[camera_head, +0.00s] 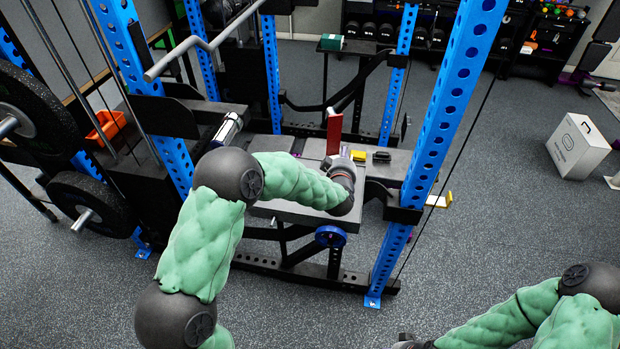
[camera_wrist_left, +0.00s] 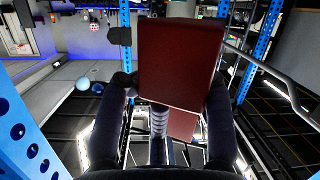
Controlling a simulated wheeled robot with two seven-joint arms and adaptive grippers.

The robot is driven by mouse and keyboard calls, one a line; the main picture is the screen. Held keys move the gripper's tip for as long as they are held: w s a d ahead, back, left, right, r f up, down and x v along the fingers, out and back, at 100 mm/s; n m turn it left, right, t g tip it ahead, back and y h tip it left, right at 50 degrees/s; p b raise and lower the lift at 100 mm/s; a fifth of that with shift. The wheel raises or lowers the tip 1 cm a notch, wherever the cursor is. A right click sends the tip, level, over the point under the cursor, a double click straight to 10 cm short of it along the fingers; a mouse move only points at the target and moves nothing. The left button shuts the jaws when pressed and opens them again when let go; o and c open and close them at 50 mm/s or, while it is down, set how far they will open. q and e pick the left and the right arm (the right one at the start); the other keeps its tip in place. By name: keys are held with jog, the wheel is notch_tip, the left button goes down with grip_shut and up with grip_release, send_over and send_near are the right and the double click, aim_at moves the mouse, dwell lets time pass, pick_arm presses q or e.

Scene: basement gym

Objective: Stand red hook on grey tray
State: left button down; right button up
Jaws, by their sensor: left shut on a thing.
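The red hook (camera_head: 334,132) stands up above the grey flat surface inside the blue rack in the head view. In the left wrist view the hook (camera_wrist_left: 181,62) shows as a dark red block with a lower piece below. My left gripper (camera_head: 336,160) is shut on the hook; its two dark fingers lie on either side of it in the wrist view. The grey surface (camera_head: 290,213) lies under my left wrist; I cannot tell whether it is the tray. Whether the hook's lower end touches it is hidden.
A yellow item (camera_head: 358,156) and a black item (camera_head: 381,157) lie right of the hook. A silver object (camera_head: 228,128) is at the left. A white box (camera_head: 577,147) stands on the floor.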

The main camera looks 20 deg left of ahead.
pick_arm(q)
jog(key=s+a+f+b, duration=0.1)
jog(key=s+a+f, duration=0.1)
jog(key=a+f, duration=0.1)
jog(key=s+a+f+b, duration=0.1)
jog(key=s+a+f, duration=0.1)
jog(key=a, duration=0.3)
jog(key=s+a+f+b, duration=0.1)
jog(key=a+f, duration=0.3)
jog(key=shift+s+b, duration=0.3)
jog(key=shift+s, duration=0.1)
jog(key=f, duration=0.1)
jog(key=f+b, duration=0.1)
jog(key=f, duration=0.1)
jog(key=shift+s+a+f, duration=0.1)
jog(key=shift+a+f, duration=0.15)
jog(key=shift+f, duration=0.05)
jog(key=c, duration=1.4)
grip_release()
jog(key=shift+s+f, duration=0.1)
jog(key=o, duration=1)
